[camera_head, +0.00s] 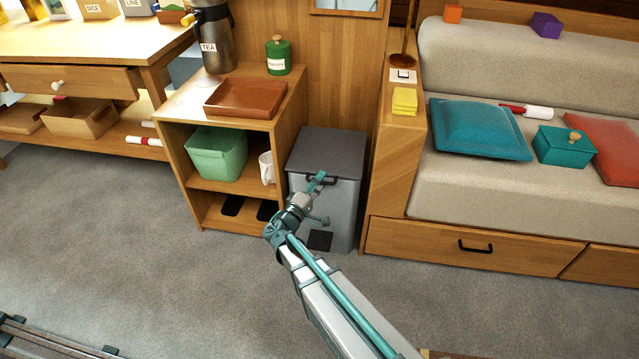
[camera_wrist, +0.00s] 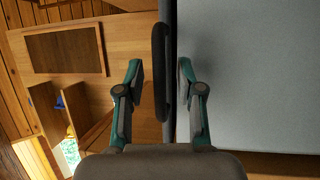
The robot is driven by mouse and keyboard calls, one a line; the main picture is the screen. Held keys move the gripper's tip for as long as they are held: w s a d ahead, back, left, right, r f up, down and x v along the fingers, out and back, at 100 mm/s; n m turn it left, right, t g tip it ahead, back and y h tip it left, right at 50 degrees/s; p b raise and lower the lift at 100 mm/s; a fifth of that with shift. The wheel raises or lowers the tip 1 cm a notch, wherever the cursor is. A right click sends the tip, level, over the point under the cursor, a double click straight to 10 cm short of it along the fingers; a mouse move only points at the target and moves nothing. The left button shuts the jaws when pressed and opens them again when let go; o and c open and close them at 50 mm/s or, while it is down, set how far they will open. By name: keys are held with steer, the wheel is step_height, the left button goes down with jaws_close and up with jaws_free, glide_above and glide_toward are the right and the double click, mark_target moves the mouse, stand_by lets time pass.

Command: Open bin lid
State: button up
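The bin (camera_head: 340,205) is a grey box standing on the carpet between the wooden shelf unit and the sofa. Its dark grey lid (camera_head: 327,150) looks shut and flat. A black handle (camera_head: 322,179) sits at the lid's front edge; it also shows in the wrist view (camera_wrist: 159,70). My gripper (camera_head: 318,182) is at this handle. In the wrist view, my gripper (camera_wrist: 161,85) has its two teal-backed fingers on either side of the handle, with narrow gaps visible, so it is open around it. A large grey bin surface (camera_wrist: 255,75) fills the right of that view.
The shelf unit (camera_head: 290,112) stands close left of the bin, holding a brown tray (camera_head: 245,98), a green tub (camera_head: 215,153) and a white mug (camera_head: 266,168). The sofa's wooden side (camera_head: 398,150) is close on the right. Carpet (camera_head: 150,260) in front is clear.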

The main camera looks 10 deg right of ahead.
jaws_close()
steer(key=shift+r, duration=0.15)
stand_by(0.4)
